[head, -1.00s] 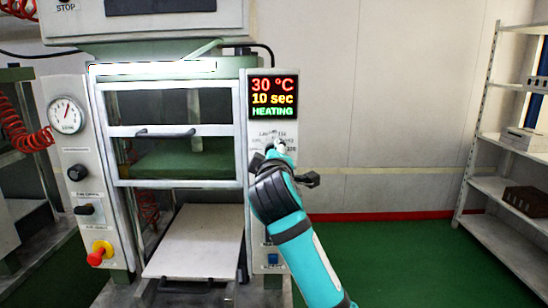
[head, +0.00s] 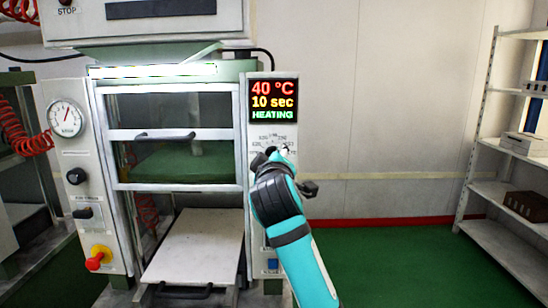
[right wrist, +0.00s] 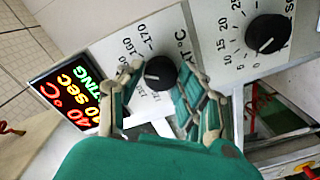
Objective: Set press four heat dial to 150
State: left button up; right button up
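The press (head: 172,160) has a right-hand panel with a lit display (head: 273,101) reading 40 °C, 10 sec, HEATING. The heat dial (right wrist: 160,72) is a black knob marked °C in the right wrist view, with 160 and 170 readable on its scale. My right gripper (right wrist: 162,66) is at this dial, its two fingers on either side of the knob with small gaps showing. In the head view my right gripper (head: 283,150) partly covers the dial and its scale. My left gripper is not in view.
A second black dial (right wrist: 266,33), with a seconds scale, is beside the heat dial in the right wrist view. A gauge (head: 66,118) and red-yellow button (head: 98,257) are on the left panel. A shelf (head: 505,200) stands at the right; green floor between is clear.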

jog(key=o, duration=0.4)
jog(key=shift+r, duration=0.2)
jog(key=shift+f, duration=0.1)
jog(key=s, duration=0.7)
jog(key=shift+s, duration=0.3)
